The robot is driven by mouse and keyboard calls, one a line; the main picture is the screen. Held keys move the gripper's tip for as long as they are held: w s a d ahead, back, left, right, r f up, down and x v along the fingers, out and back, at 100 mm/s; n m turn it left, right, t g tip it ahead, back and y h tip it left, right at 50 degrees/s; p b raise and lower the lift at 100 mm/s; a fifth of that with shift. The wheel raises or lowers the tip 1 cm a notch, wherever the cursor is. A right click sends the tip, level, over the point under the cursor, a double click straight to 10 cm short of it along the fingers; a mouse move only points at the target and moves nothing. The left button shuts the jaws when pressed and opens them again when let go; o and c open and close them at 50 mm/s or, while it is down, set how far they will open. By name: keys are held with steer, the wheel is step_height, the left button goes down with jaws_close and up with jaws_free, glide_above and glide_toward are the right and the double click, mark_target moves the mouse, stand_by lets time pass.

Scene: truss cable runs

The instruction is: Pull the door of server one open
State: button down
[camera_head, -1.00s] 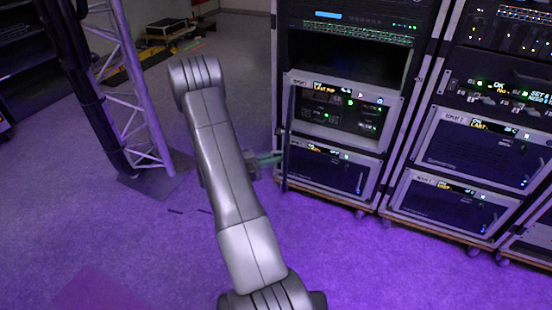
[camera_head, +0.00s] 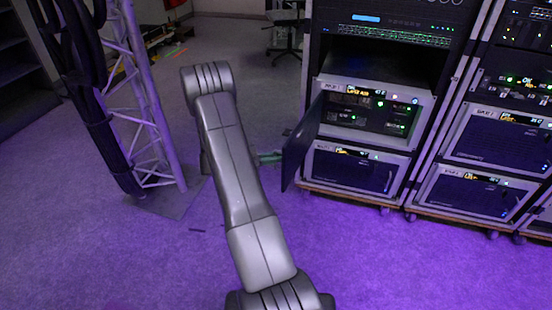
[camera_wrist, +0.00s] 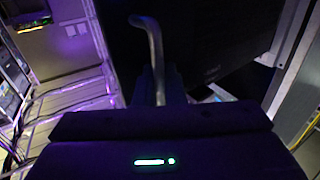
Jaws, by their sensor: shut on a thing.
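The door (camera_head: 302,143) of the upper server unit (camera_head: 370,112) is a dark panel, swung outward at the unit's left edge, so the lit front inside shows. My gripper (camera_head: 270,157) is at the door's outer left side, partly hidden behind my arm. In the wrist view, a grey bent handle (camera_wrist: 153,38) rises between the fingers of my gripper (camera_wrist: 159,88), which is shut on it. The dark door face (camera_wrist: 215,45) fills the area behind the handle. The exact finger contact is too dark to see.
A closed lower server unit (camera_head: 358,170) sits beneath in the same rack. Another rack (camera_head: 480,160) stands to the right. A truss (camera_head: 140,100) with thick black cables stands at the left. The floor in front is clear.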

steer(key=shift+a, duration=0.2)
steer(key=c, duration=1.7)
jaws_free()
steer(key=shift+w, duration=0.1)
steer(key=shift+a, duration=0.1)
steer(key=s+a, duration=0.1)
steer(key=a, duration=0.3)
steer(key=a+p, duration=0.1)
steer(key=a, duration=0.4)
steer(key=s+a, duration=0.1)
steer(key=a, duration=0.3)
steer(key=shift+s+a+p, duration=0.2)
steer(key=shift+s+p, duration=0.1)
steer(key=shift+d, duration=0.1)
steer(key=w+d, duration=0.1)
steer(key=d, duration=0.3)
steer(key=d+b, duration=0.1)
steer(key=d, duration=0.4)
steer(key=w+d, duration=0.1)
steer(key=d, duration=0.3)
steer(key=shift+w+d+b, duration=0.2)
steer(key=shift+w+b, duration=0.1)
steer(key=shift+d, duration=0.1)
